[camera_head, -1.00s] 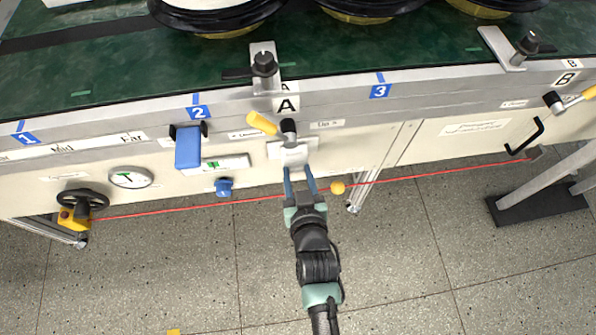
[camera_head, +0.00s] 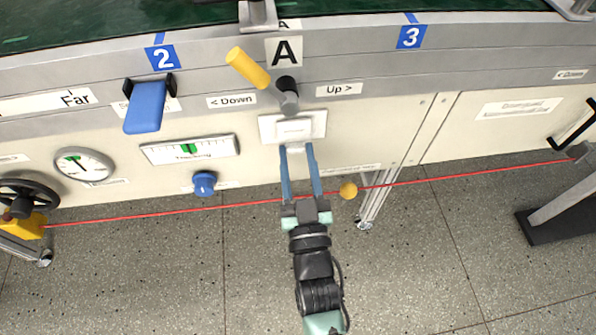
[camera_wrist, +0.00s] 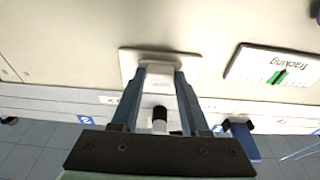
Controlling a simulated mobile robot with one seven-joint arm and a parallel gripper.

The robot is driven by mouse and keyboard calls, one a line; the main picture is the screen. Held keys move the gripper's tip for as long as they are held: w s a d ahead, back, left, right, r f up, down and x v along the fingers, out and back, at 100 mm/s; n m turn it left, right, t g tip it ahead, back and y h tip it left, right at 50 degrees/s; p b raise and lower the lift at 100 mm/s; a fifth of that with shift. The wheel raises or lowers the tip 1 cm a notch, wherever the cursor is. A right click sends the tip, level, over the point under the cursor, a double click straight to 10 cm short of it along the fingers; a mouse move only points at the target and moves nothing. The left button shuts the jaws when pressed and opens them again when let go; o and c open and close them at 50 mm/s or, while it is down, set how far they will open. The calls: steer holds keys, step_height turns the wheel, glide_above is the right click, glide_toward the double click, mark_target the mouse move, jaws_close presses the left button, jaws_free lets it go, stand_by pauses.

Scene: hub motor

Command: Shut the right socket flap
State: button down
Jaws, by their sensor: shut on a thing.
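A white socket plate (camera_head: 318,122) is fixed to the pale front panel below the "A" label. A small pale flap (camera_head: 296,148) juts from its lower edge. The blue fingers of my gripper (camera_head: 297,149) reach up to this flap, one on each side. In the wrist view the plate (camera_wrist: 128,63) is behind the fingertips, and the flap (camera_wrist: 159,70) sits between them. My gripper (camera_wrist: 160,70) is shut on the flap. The fingers partly hide it, and its exact angle is hard to tell. I cannot see a second socket flap.
A yellow-handled lever (camera_head: 248,68) is just above the plate. A blue knob (camera_head: 204,184) and a blue lever (camera_head: 146,106) are to the left. The floor in front is clear.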

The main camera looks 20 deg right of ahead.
steer(key=shift+w+t+b, duration=0.2)
steer(key=shift+t+b, duration=0.2)
steer(key=shift+b, duration=0.25)
steer(key=shift+c, duration=2)
jaws_free()
steer(key=shift+f, duration=0.1)
steer(key=p+v, duration=0.3)
steer(key=v, duration=1)
